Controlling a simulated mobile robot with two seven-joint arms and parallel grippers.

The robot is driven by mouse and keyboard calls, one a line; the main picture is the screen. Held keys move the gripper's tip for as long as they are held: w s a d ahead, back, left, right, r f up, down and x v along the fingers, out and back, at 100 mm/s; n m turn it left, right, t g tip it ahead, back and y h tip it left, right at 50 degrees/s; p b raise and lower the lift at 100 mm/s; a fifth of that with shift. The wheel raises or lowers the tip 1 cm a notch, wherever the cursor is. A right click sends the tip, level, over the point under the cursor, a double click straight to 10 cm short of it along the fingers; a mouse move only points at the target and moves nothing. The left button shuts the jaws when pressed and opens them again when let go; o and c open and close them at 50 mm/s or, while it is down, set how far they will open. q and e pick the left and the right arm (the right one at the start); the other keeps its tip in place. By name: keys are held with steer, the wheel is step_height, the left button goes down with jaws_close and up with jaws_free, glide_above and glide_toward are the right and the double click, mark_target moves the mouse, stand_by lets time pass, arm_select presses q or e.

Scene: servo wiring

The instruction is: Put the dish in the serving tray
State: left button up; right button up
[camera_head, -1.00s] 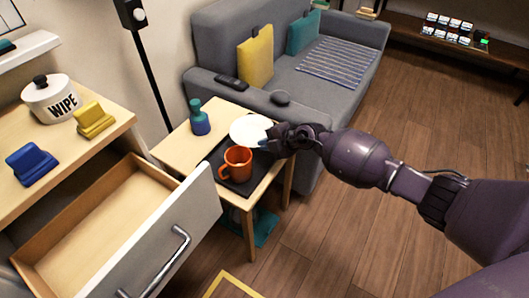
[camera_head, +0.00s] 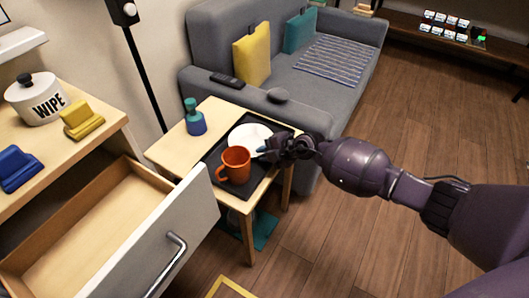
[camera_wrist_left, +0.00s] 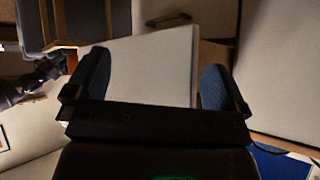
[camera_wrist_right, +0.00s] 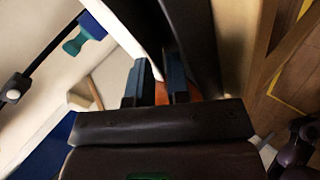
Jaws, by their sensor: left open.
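The dish, a round white plate (camera_head: 250,137), is at the back of the dark serving tray (camera_head: 213,157) on a small wooden side table. An orange mug (camera_head: 235,164) stands on the tray in front of it. My right gripper (camera_head: 265,149) is at the dish's right edge. In the right wrist view its fingers (camera_wrist_right: 156,82) are close together around the white rim of the dish (camera_wrist_right: 128,32), with orange showing between them. I cannot tell whether the dish rests fully on the tray. My left gripper (camera_wrist_left: 155,88) is open and empty, in view only in the left wrist view.
An open drawer (camera_head: 165,235) juts out at the left, close to the table. A grey sofa (camera_head: 300,75) stands behind the table. The floor (camera_head: 340,240) at the right is clear.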

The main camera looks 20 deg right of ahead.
steer(key=shift+r, duration=0.1)
steer(key=shift+s+d+r, duration=0.1)
steer(key=shift+d+r, duration=0.1)
steer(key=shift+r, duration=0.05)
steer(key=p+v, duration=0.1)
steer(key=v, duration=0.1)
steer(key=p+v, duration=0.1)
steer(key=v, duration=0.1)
steer(key=shift+d+r, duration=0.1)
steer(key=shift+r, duration=0.35)
arm_select(q)
steer(key=s+a+r+n+p, duration=0.1)
steer(key=p, duration=0.1)
steer(key=shift+s+r+p, duration=0.1)
steer(key=shift+s+p, duration=0.05)
steer(key=shift+p, duration=0.25)
arm_select(e)
steer(key=v, duration=0.6)
steer(key=shift+s+d+f, duration=0.15)
steer(key=shift+s+d, duration=0.1)
steer(key=shift+s, duration=0.25)
